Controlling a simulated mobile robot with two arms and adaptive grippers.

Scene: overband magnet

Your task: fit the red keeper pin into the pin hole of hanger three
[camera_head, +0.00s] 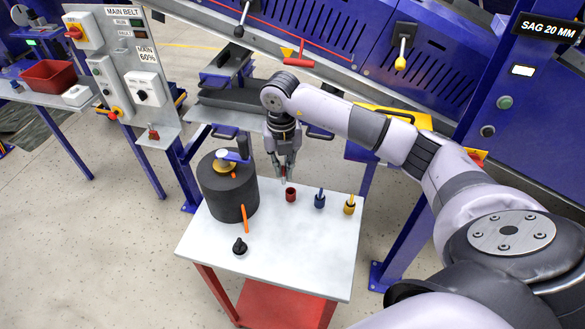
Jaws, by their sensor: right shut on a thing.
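My right gripper (284,165) points down above the back edge of the small white-topped table. It is shut on a small red piece, which looks like the red keeper pin (284,171); the fingers hide most of it. Just below and to the right of the fingertips stands a red holder (291,195) on the table, with no pin seen standing in it. I cannot tell which fitting is hanger three, and its pin hole cannot be made out. My left gripper is not in view.
A blue pin in its holder (320,199) and a yellow one (349,205) stand to the right. A dark cylinder (229,190), an orange stick (245,218) and a black knob (240,246) occupy the table's left. Its front right is clear. The blue machine frame (340,55) rises behind.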

